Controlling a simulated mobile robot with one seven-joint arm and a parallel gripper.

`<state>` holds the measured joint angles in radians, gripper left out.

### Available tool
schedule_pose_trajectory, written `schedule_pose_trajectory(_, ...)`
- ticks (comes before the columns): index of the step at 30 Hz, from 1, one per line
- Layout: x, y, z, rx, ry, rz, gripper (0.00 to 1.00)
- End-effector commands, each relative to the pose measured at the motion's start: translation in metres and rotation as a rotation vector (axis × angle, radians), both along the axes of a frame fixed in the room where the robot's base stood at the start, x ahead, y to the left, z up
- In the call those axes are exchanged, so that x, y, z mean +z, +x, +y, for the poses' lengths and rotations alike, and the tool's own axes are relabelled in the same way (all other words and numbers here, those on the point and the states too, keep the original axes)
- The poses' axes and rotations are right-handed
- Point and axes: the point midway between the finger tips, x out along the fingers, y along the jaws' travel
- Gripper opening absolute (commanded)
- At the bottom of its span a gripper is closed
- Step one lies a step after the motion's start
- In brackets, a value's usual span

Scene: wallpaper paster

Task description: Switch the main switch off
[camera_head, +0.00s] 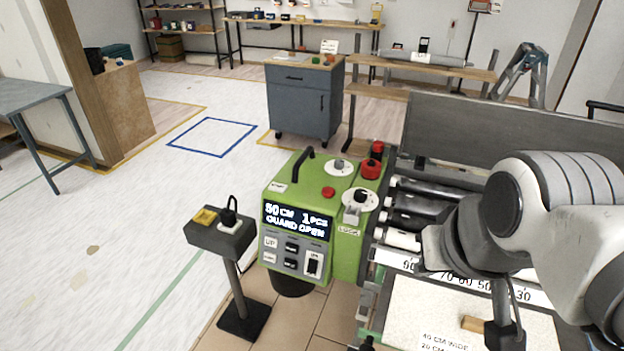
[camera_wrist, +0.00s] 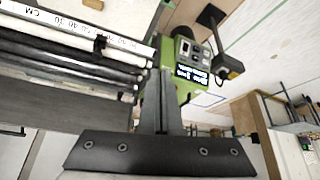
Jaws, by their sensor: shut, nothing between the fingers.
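The green control box (camera_head: 345,240) stands left of the rollers, its display reading "50 CM 1 PCS GUARD OPEN". A black rocker switch (camera_head: 313,264) is at the lower right of its front panel. The top carries a black rotary knob (camera_head: 360,197), a grey knob (camera_head: 340,165) and a red mushroom button (camera_head: 371,168). I cannot tell for sure which control is the main switch. The box also shows in the wrist view (camera_wrist: 168,95), partly behind the fingers. My gripper (camera_wrist: 164,75) is shut and empty, pointing toward the box, apparently short of it.
A pedestal (camera_head: 222,238) with a yellow button and a black-handled control stands left of the box. Dark rollers (camera_head: 415,210) and a ruler strip (camera_head: 480,285) lie to its right. A blue cabinet (camera_head: 305,100) stands behind. The floor at left is mostly clear.

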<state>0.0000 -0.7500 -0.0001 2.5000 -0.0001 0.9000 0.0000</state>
Motion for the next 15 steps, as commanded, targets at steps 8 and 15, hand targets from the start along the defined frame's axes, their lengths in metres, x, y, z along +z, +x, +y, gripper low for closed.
schedule_pose_trajectory(8,-0.014,0.029,0.022,0.041,0.049,-0.038,0.0)
schedule_pose_trajectory(15,-0.055,0.113,0.095,0.102,0.206,-0.165,0.0)
